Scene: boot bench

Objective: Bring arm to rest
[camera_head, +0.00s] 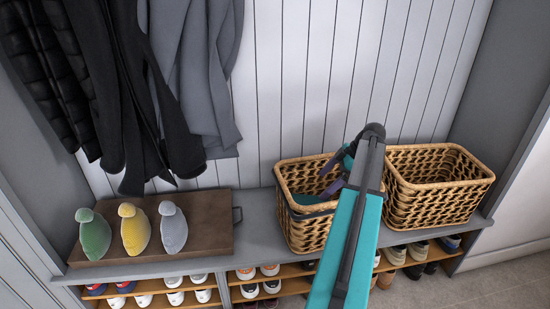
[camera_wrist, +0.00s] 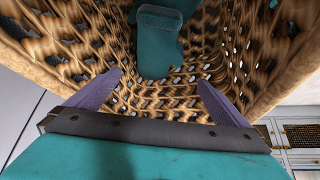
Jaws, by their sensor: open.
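My teal arm (camera_head: 352,235) reaches across the bench to the left wicker basket (camera_head: 296,234). My gripper (camera_head: 333,187) is at the mouth of this basket, partly hidden by the arm. In the wrist view my gripper (camera_wrist: 160,79) shows two purple fingers spread wide apart, with nothing between them. They point into the basket, whose woven wall (camera_wrist: 255,45) surrounds them. A teal item (camera_wrist: 158,55) lies in the basket beyond the fingertips, apart from them as far as I can see. Its full shape is hidden.
A second wicker basket (camera_head: 437,200) stands close on the right. A brown tray (camera_head: 208,218) at left bears green (camera_head: 94,235), yellow (camera_head: 134,230) and grey (camera_head: 173,230) stuffed shapes. Coats (camera_head: 190,70) hang above. Shoes (camera_head: 173,297) fill the shelves below.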

